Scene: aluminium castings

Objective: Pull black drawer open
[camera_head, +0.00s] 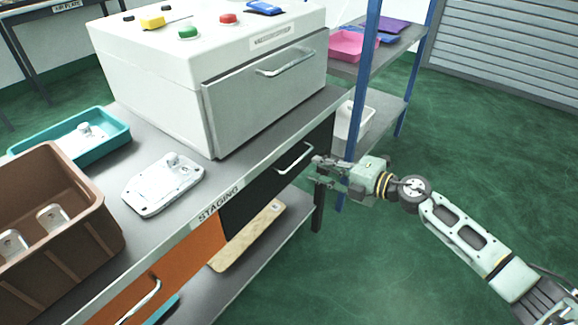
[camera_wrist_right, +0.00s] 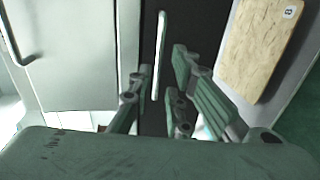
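The black drawer (camera_head: 262,192) is set under the worktop marked "STAGING". Its front looks flush with the table edge, so it appears closed. Its silver bar handle (camera_head: 295,158) is on the upper part of the front. My right gripper (camera_head: 317,171) is just right of the handle, fingers pointing at it. In the right wrist view the gripper (camera_wrist_right: 160,85) is open. The handle (camera_wrist_right: 161,55) shows ahead, roughly in line with the gap between the fingers; no contact is visible. The black drawer front (camera_wrist_right: 150,30) is behind it. My left gripper is not in view.
An orange drawer (camera_head: 178,268) is left of the black one. A wooden board (camera_head: 245,238) lies on the lower shelf. A grey-fronted white machine (camera_head: 262,95) stands on the worktop. A blue-post rack (camera_head: 362,75) stands behind my gripper. Green floor to the right is clear.

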